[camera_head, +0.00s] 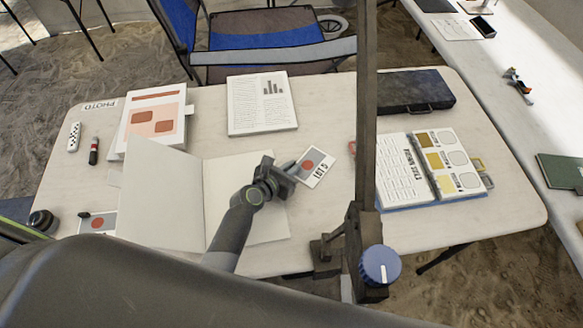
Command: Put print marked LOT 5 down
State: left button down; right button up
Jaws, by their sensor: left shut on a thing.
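The print marked LOT 5 (316,165) is a small white-edged card with a red disc on grey. My left gripper (290,172) is shut on its left edge, near the right page of an open blank book (162,205). The print shows over the tabletop just beyond that page; I cannot tell whether it touches the table. The tips and the held edge are partly hidden by the gripper body. My right gripper is not in view.
A dark post with a blue knob (380,264) stands right of the print. Another red-disc print (97,223) lies by the book's left side. A bar-chart sheet (262,103), black case (415,90) and open binder (404,170) lie around. Bare tabletop (325,115) shows beyond the print.

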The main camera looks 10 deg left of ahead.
pick_arm(q)
jog(key=shift+f, duration=0.15)
jog(key=c, duration=1.5)
grip_release()
jog(key=shift+c, duration=0.2)
